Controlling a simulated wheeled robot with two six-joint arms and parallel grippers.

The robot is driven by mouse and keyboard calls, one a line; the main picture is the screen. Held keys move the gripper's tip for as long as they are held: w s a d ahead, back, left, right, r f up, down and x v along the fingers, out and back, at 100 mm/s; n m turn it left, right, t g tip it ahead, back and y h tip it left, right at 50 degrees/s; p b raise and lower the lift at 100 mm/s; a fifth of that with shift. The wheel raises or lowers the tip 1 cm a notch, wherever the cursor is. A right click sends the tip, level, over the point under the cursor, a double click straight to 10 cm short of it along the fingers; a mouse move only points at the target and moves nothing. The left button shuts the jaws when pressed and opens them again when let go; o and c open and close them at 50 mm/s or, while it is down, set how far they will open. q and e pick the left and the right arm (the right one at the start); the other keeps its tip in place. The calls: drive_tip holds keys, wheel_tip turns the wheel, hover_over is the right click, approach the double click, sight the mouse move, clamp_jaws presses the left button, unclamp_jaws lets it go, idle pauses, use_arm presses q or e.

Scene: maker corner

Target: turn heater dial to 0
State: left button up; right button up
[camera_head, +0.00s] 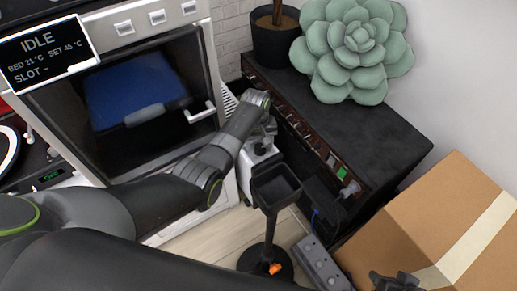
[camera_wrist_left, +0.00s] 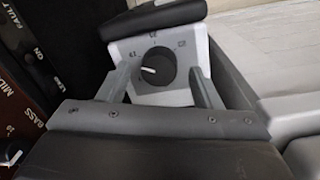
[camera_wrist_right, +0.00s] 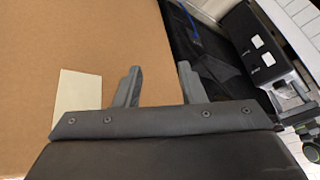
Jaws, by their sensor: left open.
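The heater dial (camera_wrist_left: 155,67) is a round dark knob with a white mark that points left. It sits on a light panel (camera_wrist_left: 190,40) with small labels around it, too blurred to read surely. My left gripper (camera_wrist_left: 163,83) is open, with one finger on each side of the dial and visible gaps between. In the head view my left gripper (camera_head: 264,130) is over the small white heater (camera_head: 257,160) and hides its dial. My right gripper (camera_wrist_right: 158,80) is open and empty above a cardboard box; only its tip shows in the head view (camera_head: 395,282).
A black cabinet (camera_head: 350,125) with a panel of knobs and a succulent (camera_head: 355,45) on it stands right of the heater. The cardboard box (camera_head: 420,215) is at right. A black stand with a tray (camera_head: 275,188) and a power strip (camera_head: 320,262) are in front.

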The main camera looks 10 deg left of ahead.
use_arm(q)
drive_tip(key=shift+f+b, duration=0.35)
drive_tip(key=shift+f, duration=0.15)
use_arm(e)
drive_tip(key=shift+w+a+r+t, duration=0.15)
drive_tip(key=shift+w+r+t, duration=0.65)
drive_tip(key=shift+r, duration=0.3)
use_arm(q)
drive_tip(key=shift+c, duration=0.5)
